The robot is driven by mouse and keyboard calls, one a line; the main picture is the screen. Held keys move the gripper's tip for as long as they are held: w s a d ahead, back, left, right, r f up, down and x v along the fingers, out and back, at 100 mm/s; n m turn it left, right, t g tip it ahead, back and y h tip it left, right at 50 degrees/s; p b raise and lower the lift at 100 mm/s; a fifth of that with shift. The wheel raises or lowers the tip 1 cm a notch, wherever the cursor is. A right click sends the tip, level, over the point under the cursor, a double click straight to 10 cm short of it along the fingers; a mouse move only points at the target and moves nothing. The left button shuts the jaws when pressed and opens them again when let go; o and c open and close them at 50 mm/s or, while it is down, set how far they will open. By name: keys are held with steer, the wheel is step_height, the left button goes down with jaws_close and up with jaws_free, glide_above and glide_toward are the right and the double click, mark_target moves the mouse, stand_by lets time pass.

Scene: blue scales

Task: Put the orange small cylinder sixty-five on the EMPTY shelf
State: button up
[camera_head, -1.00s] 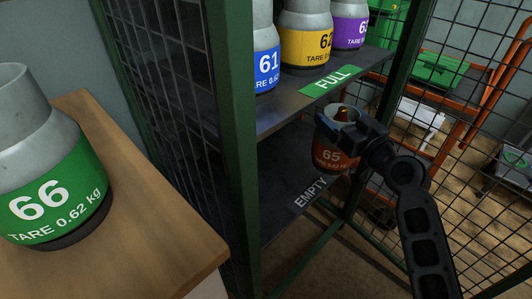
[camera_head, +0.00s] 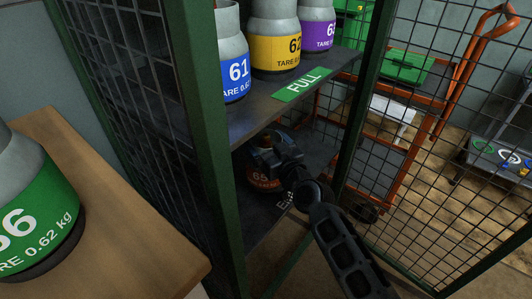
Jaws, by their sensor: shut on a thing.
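The orange small cylinder sixty-five (camera_head: 262,180) is inside the cage, over the lower shelf and below the upper shelf. My gripper (camera_head: 268,150) is shut on its upper part, and my arm reaches in from the lower right. The cylinder looks about upright; its top is mostly hidden by my gripper. I cannot tell whether its base touches the shelf. The EMPTY shelf (camera_head: 256,225) is the lower dark shelf; its label is mostly hidden behind my arm.
The upper FULL shelf (camera_head: 258,110) holds blue 61 (camera_head: 235,75), yellow 62 (camera_head: 275,45) and a purple cylinder (camera_head: 318,36). Green cylinder 66 (camera_head: 35,215) stands on a wooden table (camera_head: 120,215) at left. Green cage posts (camera_head: 210,150) and mesh stand close by.

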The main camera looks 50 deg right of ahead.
steer(key=shift+f+b, duration=0.65)
steer(key=shift+f, duration=0.7)
steer(key=shift+f, duration=0.2)
steer(key=o, duration=1.7)
